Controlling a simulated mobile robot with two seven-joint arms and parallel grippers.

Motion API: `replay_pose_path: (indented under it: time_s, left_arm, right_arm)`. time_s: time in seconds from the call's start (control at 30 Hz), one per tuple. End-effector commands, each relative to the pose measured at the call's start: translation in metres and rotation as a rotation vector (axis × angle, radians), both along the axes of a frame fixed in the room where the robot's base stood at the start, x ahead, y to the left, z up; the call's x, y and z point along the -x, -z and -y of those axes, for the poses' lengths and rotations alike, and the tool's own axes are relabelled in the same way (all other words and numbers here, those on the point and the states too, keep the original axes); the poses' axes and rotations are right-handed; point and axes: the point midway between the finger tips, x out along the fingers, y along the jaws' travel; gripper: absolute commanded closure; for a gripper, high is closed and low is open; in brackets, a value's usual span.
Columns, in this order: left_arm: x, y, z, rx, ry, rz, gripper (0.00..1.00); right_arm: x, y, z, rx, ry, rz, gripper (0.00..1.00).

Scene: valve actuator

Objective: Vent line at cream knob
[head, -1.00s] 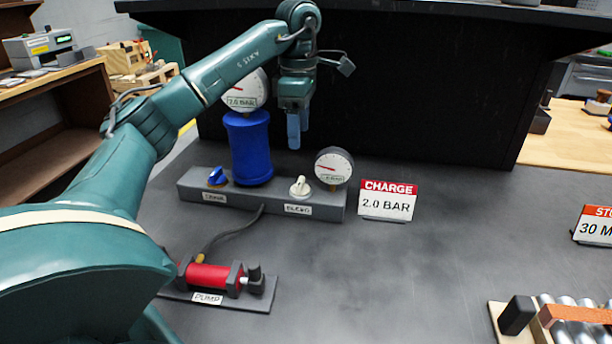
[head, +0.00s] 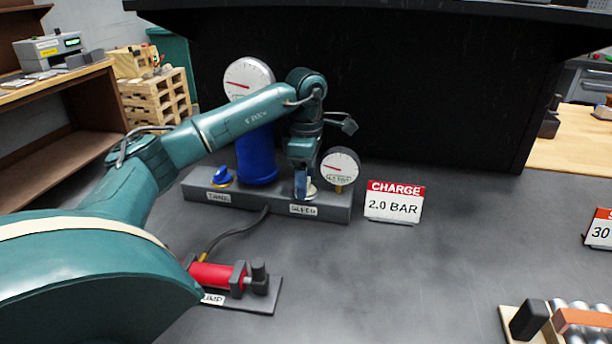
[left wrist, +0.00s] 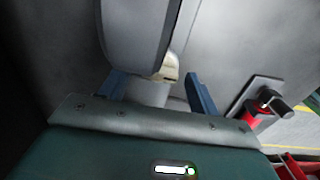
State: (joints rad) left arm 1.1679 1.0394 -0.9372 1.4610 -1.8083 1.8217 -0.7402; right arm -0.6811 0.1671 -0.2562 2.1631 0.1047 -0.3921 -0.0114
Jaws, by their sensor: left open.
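The cream knob (head: 311,188) sits on the grey manifold block (head: 340,207), behind the label that seems to read BLEED. My left gripper (head: 303,192) points down over it, and its fingers hide most of the knob. In the left wrist view a cream part of the knob (left wrist: 170,68) shows between and just beyond the two blue fingers of my left gripper (left wrist: 157,92). The fingers are apart, and I cannot tell whether they touch it. The small gauge (head: 340,167) stands just right of the gripper. My right gripper is not in view.
A blue knob (head: 221,176) and a blue cylinder (head: 257,155) stand left on the block, with a large gauge (head: 248,78) above. The red pump (head: 215,275) lies in front, joined by a hose. The CHARGE 2.0 BAR sign (head: 394,202) stands right. The table's middle is clear.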

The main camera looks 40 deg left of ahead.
Motion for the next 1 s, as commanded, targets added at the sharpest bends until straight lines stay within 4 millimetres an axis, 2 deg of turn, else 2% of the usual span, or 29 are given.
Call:
replay_pose_path:
  time_s: [0.07, 0.53, 0.77, 1.0]
  left_arm:
    - [0.0, -0.0001, -0.0001, 0.0, 0.0, 0.0, 0.43]
    - [0.0, -0.0003, 0.0001, 0.0, 0.0, -0.001, 0.82]
    - [0.0001, -0.0008, 0.0003, 0.0, -0.014, -0.001, 0.83]
    - [0.0002, -0.0019, 0.0002, 0.001, -0.112, -0.003, 0.83]
  right_arm:
    - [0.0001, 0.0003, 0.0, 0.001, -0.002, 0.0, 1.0]
    - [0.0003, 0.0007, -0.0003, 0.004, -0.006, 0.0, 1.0]
    - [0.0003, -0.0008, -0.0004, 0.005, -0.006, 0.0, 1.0]
    - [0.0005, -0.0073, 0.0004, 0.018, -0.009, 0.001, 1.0]
